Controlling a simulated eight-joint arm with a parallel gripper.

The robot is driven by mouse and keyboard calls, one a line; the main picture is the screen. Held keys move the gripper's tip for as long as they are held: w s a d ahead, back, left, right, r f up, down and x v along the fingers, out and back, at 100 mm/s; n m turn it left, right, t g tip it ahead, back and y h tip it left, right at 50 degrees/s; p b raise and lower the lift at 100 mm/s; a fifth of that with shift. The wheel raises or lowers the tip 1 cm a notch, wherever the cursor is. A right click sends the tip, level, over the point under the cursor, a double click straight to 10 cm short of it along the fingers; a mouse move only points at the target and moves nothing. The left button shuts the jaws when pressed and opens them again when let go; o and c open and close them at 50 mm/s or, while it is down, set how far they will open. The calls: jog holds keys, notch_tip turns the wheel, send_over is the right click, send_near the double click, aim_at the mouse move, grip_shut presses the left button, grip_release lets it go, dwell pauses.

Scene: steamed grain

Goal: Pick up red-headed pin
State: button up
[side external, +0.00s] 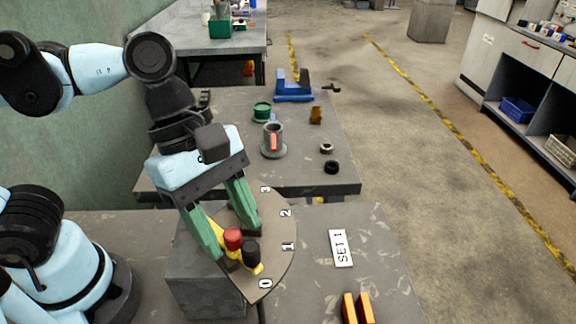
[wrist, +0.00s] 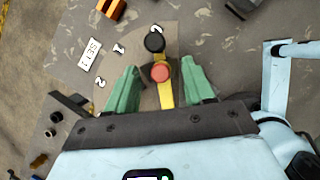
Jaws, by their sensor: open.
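The red-headed pin (side external: 233,236) stands on the yellow pointer (side external: 258,268) of a brown, fan-shaped dial (side external: 272,222) marked 0 to 3. A black knob (side external: 251,251) sits beside the pin, nearer the pointer's tip by the 0. In the wrist view, the red head (wrist: 160,73) shows between my green fingers, with the black knob (wrist: 154,42) just beyond. My gripper (side external: 238,246) is open, with one finger on each side of the pin. In the wrist view, a gap shows between each finger and the red head. The pin's shaft is hidden.
The dial rests on a grey block (side external: 205,290). A "SET 1" card (side external: 341,248) and orange blocks (side external: 357,308) lie to the right. On the table behind are a grey flanged cylinder (side external: 273,141), dark rings (side external: 331,167) and a blue holder (side external: 293,88).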

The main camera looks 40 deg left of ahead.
aim_at(229, 231)
jog(key=shift+f, duration=0.15)
grip_shut()
dwell(0.4)
jog(key=shift+r, duration=0.6)
notch_tip(229, 231, up, 3)
jog(key=shift+r, duration=0.1)
jog(key=s+d+r, duration=0.3)
jog(key=s+r, duration=0.3)
jog(key=s, duration=0.5)
jog(key=shift+s+r, duration=0.15)
jog(key=shift+r, duration=0.2)
